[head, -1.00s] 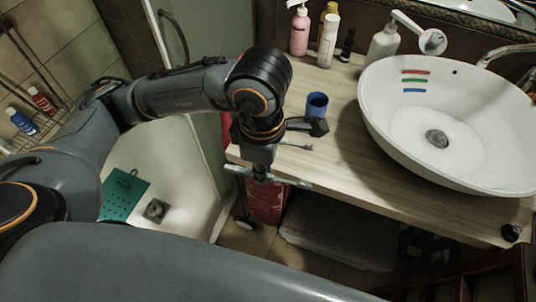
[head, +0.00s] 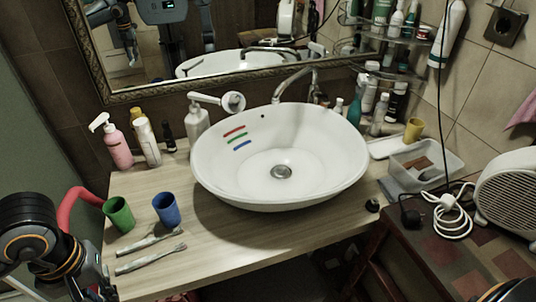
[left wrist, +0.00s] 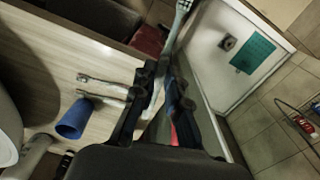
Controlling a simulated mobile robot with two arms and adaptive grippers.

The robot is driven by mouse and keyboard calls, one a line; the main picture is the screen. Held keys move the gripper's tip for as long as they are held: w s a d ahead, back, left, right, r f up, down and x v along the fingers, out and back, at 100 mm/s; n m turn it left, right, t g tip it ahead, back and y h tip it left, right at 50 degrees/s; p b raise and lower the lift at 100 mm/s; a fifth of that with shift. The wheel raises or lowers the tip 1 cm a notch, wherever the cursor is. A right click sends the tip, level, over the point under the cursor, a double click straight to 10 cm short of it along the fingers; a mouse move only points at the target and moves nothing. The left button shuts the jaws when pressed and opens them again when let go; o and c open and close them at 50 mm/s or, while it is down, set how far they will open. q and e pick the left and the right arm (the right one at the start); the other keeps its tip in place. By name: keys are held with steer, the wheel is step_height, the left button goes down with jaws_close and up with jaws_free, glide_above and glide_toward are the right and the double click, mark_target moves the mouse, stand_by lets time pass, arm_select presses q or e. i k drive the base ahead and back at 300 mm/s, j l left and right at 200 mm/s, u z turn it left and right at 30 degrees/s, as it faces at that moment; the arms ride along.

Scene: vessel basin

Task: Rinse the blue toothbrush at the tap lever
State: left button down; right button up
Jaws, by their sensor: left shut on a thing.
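My left gripper (left wrist: 159,78) is shut on a toothbrush (left wrist: 176,28), whose pale grey-blue head points up and away in the left wrist view; its exact colour is hard to tell. In the head view my left arm is at the lower left, beside the counter, with the held toothbrush not clearly visible. The chrome tap (head: 293,74) arches over the back of the white basin (head: 215,178), which has red, green and blue stripes inside. The tap lever is not distinct. My right gripper is not in view.
Two other toothbrushes (head: 150,242) lie on the wooden counter (head: 215,243). A green cup (head: 118,214) and a blue cup (head: 166,209) stand behind them. Bottles (head: 117,143) and a soap dispenser (head: 197,124) stand left of the basin. A plastic box (head: 425,165) is at the right.

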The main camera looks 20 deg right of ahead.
mark_target(314, 95)
steer(key=k+j+z, duration=0.1)
steer(key=z, duration=1)
